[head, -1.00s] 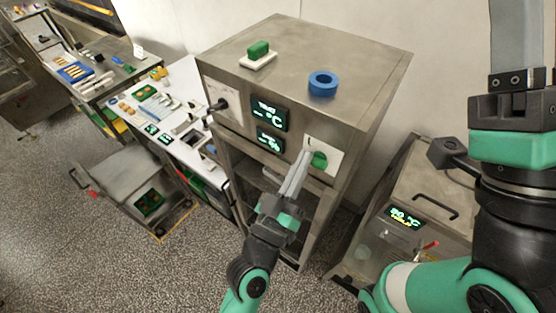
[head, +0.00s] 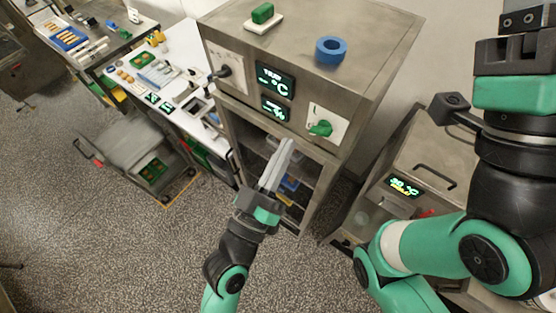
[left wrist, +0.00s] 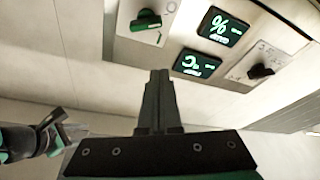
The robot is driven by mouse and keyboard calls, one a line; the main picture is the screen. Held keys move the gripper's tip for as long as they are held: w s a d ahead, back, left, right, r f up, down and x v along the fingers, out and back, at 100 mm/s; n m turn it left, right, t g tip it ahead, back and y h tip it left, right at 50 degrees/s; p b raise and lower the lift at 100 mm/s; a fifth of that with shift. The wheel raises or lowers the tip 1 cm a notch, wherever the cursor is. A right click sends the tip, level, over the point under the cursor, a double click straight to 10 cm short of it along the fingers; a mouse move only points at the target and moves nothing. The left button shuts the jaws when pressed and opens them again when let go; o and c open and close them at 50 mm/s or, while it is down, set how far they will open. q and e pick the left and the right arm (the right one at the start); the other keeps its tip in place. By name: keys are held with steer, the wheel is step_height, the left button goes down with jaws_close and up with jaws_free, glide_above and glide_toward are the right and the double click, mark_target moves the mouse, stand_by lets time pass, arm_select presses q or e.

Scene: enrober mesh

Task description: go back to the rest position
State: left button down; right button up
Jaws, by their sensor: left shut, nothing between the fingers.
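My left gripper (head: 283,152) is shut and empty. In the head view it is in front of the steel cabinet, below the green knob (head: 320,128), and apart from it. In the left wrist view the closed fingers (left wrist: 158,88) point toward the cabinet front, with the green knob (left wrist: 146,20) at upper left and the lit displays (left wrist: 220,28) at upper right. My right arm's upper links fill the right side of the head view. The right gripper's fingers do not show in the head view.
The steel cabinet (head: 375,48) carries a blue ring (head: 331,50) and a green block on a white base (head: 262,14). A smaller steel unit (head: 440,150) stands at right. A white workbench (head: 190,50) and a grey cart (head: 130,140) are at left. The floor at lower left is clear.

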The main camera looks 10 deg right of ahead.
arm_select(q)
steer(key=shift+v, duration=1.15)
